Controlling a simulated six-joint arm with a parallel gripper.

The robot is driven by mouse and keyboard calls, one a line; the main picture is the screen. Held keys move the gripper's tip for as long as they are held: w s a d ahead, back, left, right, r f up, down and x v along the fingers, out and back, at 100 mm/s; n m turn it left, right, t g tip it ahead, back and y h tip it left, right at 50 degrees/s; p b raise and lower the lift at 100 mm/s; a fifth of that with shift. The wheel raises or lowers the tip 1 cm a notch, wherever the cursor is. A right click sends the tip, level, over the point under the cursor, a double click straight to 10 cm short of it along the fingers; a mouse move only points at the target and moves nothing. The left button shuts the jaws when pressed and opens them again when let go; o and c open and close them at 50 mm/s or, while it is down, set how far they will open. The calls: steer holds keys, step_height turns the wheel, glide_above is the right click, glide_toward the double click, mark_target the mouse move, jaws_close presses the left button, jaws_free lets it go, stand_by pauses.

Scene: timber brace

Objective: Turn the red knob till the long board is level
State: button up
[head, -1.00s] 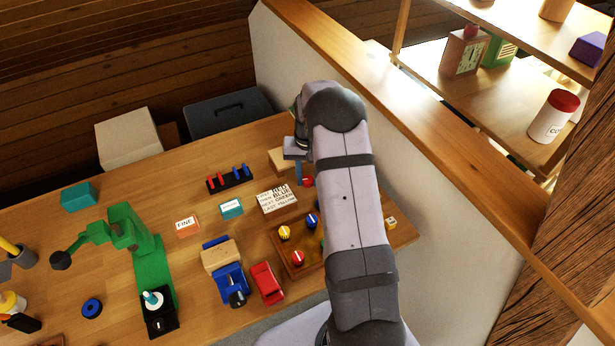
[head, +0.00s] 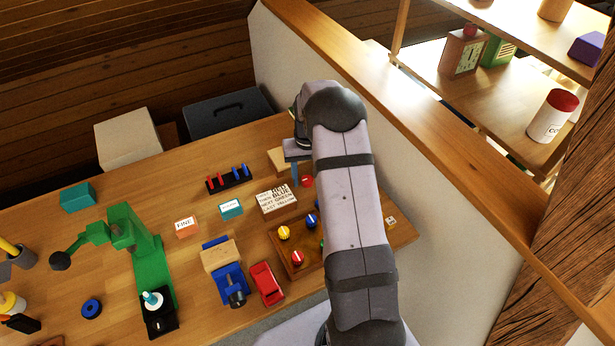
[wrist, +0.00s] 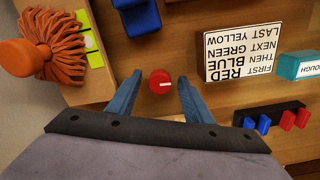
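A red knob (wrist: 160,79) with a white mark shows in the wrist view, between the two blue fingers of my gripper (wrist: 158,92). The fingers are spread, with a gap on each side of the knob. In the head view a small red piece (head: 307,181) shows beside my gripper (head: 296,174), partly covered by my arm. A wooden panel (head: 284,262) with yellow, blue, red and green knobs lies nearer, partly behind my arm. I cannot pick out the long board for certain; a pale wooden piece (head: 279,160) shows behind my gripper.
A colour-order sign (head: 276,198) and a rack of red and blue pegs (head: 229,179) stand left of my gripper. An orange brush-like object (wrist: 50,45) is at the wrist view's left. A low wall (head: 400,130) runs along the right.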

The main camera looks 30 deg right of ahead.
mark_target(307, 180)
steer(key=shift+r+b, duration=0.75)
steer(key=shift+r, duration=2.9)
steer(key=shift+s+a+r, duration=0.2)
steer(key=shift+a, duration=0.1)
steer(key=s+a+r+n+p, duration=0.1)
steer(key=s+a+r, duration=0.1)
steer(key=s+a, duration=0.5)
steer(key=s+a+r+n+p, duration=0.2)
steer(key=s+a, duration=0.6)
steer(key=s, duration=1)
steer(key=shift+s+a+r+n, duration=0.2)
steer(key=shift+r+n, duration=0.1)
steer(key=shift+r, duration=0.3)
